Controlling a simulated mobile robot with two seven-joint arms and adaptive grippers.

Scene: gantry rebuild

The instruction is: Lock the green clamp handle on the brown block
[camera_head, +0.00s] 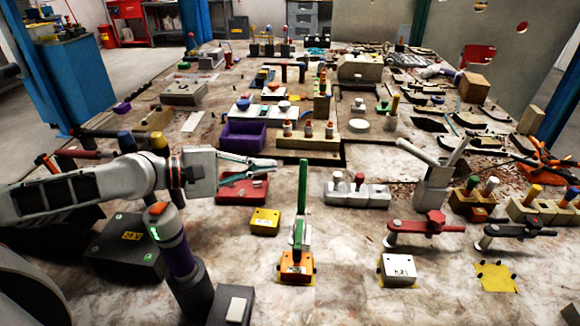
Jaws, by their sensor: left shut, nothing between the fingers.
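The green clamp handle (302,198) stands upright near the front middle of the table. Its metal and green lower part sits over an orange-brown block (297,266), which lies on a yellow patch. My left gripper (273,166) comes in from the left, up and to the left of the handle. Its teal fingers are closed with nothing between them, and it is apart from the handle. Below its fingertips in the picture is a red block (241,188). My right gripper is not in view.
A yellow block (265,221) lies left of the clamp, and a white block (398,270) to its right. A dark post with an orange top (178,246) rises at front left.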

